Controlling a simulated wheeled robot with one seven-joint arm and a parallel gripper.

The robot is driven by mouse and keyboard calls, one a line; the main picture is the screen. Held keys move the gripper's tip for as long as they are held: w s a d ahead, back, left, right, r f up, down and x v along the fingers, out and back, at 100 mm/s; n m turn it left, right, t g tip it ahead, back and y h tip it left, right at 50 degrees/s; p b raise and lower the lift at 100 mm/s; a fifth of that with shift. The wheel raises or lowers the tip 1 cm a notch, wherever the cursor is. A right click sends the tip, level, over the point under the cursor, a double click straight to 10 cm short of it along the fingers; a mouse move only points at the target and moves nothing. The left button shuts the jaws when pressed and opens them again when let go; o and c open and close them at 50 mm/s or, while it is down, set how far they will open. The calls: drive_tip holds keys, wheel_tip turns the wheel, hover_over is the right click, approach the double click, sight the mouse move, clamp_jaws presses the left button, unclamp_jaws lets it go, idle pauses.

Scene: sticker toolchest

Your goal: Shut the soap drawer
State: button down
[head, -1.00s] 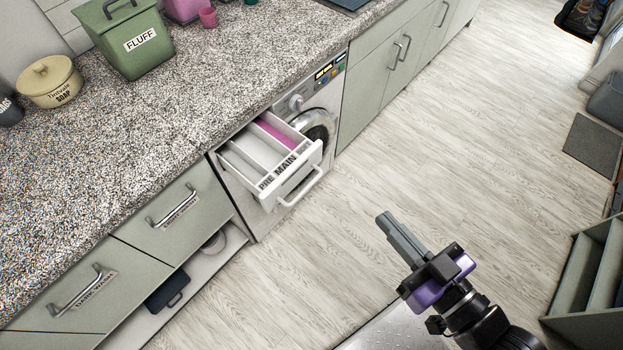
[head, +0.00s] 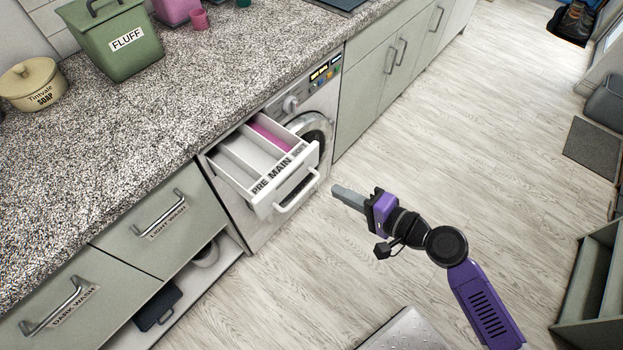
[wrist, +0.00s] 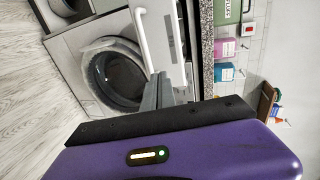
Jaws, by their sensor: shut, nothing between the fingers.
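The soap drawer (head: 262,196) of the washing machine (head: 306,110) is pulled out under the worktop. It is white, with compartments labelled PRE and MAIN, pink contents in the far one, and a white bar handle (head: 297,194) on its front. My gripper (head: 336,190) is shut and empty. It is a little to the right of the drawer front, pointing at it, with a gap between them in the head view. In the wrist view the closed fingers (wrist: 158,90) point towards the machine and overlap the lower end of the handle (wrist: 143,40). Whether they touch cannot be told there.
Drawers labelled LIGHT WASH (head: 165,230) and DARK WASH (head: 70,300) are closed on the left. A green FLUFF bin (head: 110,45) stands on the worktop. The wooden floor (head: 430,150) in front is largely clear.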

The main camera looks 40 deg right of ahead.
sight(300, 174)
drive_tip(key=x, duration=0.5)
drive_tip(key=p+x, duration=0.1)
drive_tip(key=x, duration=0.4)
drive_tip(key=shift+s+a, duration=0.1)
drive_tip(key=shift+a, duration=0.1)
